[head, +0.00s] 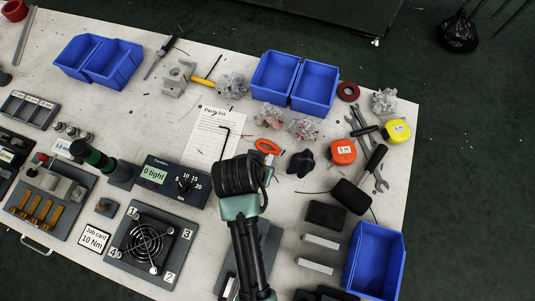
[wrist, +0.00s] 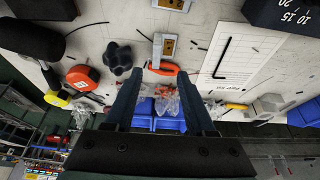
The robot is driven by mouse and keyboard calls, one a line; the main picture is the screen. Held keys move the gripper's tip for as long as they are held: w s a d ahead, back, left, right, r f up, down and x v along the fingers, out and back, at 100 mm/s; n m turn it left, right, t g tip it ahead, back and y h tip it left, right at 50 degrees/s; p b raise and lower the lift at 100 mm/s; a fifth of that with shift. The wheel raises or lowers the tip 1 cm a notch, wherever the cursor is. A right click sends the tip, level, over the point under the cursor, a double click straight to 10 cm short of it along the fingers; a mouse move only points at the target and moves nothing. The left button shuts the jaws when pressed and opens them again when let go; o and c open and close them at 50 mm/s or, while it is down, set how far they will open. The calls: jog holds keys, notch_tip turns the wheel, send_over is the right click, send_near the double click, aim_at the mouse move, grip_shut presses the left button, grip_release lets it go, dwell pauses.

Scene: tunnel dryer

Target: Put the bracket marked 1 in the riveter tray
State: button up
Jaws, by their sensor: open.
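My gripper (wrist: 160,100) is open and empty, with the two dark fingers apart in the wrist view. In the head view my gripper (head: 240,178) is over the middle of the bench, beside the tool dial box. A small grey and orange piece (wrist: 163,47) lies on the bench beyond the fingertips in the wrist view. A second similar piece (wrist: 174,4) is cut by the top edge. I cannot read a mark 1 on either, nor tell whether they are brackets. No tray shows a readable riveter label; empty blue trays (head: 374,252) stand on the bench.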

aim_at(268, 164)
jog(key=x, duration=0.6)
jog(key=shift+w+r, duration=0.15)
jog(key=shift+d+x, duration=0.2)
jog(key=shift+x, duration=1.15)
jog(key=shift+d+x, duration=0.2)
jog(key=shift+x, duration=1.15)
jog(key=shift+r, duration=0.1)
grip_shut()
